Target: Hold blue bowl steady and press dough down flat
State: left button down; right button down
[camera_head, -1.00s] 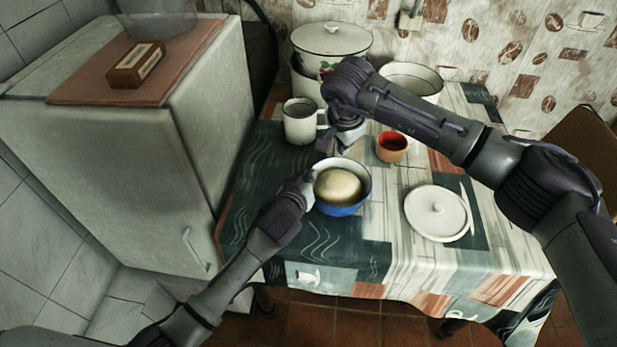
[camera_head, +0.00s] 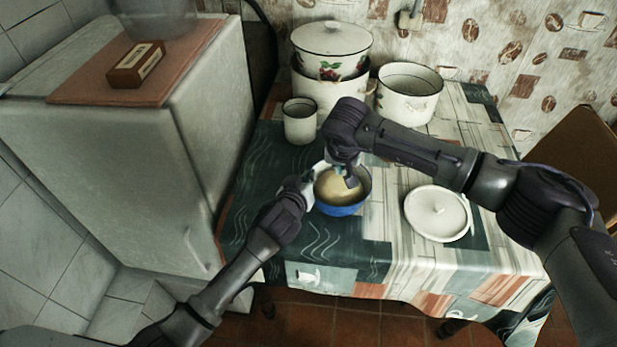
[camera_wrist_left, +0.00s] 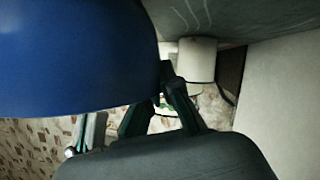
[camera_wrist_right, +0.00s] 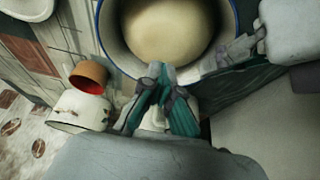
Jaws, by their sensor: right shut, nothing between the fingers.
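The blue bowl (camera_head: 342,209) stands on the table's left part, with a pale round dough (camera_head: 331,188) inside. In the right wrist view the bowl (camera_wrist_right: 110,40) and dough (camera_wrist_right: 168,30) fill the top. My left gripper (camera_head: 309,190) is at the bowl's left side, shut on its rim; the left wrist view shows the bowl's blue wall (camera_wrist_left: 75,60) against the fingers (camera_wrist_left: 165,80). My right gripper (camera_head: 349,180) is shut and empty, its tips pointing down over the dough. Whether they touch it I cannot tell.
A white mug (camera_head: 299,122), a lidded pot (camera_head: 330,75) and an open pot (camera_head: 408,95) stand behind. An orange cup (camera_wrist_right: 88,77) is hidden from the head view by my right arm. The table front is clear.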

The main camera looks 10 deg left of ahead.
aim_at(339, 184)
pick_arm(q)
jog(key=shift+f, duration=0.15)
pick_arm(e)
jog(key=shift+f, duration=0.8)
pick_arm(q)
jog(key=shift+s, duration=0.1)
pick_arm(e)
jog(key=shift+f, duration=2.4)
dwell(0.8)
dwell(0.3)
jog(key=shift+r, duration=4.1)
pick_arm(q)
jog(key=c, duration=1.2)
grip_release()
jog(key=shift+c, duration=0.2)
jog(key=v, duration=1.2)
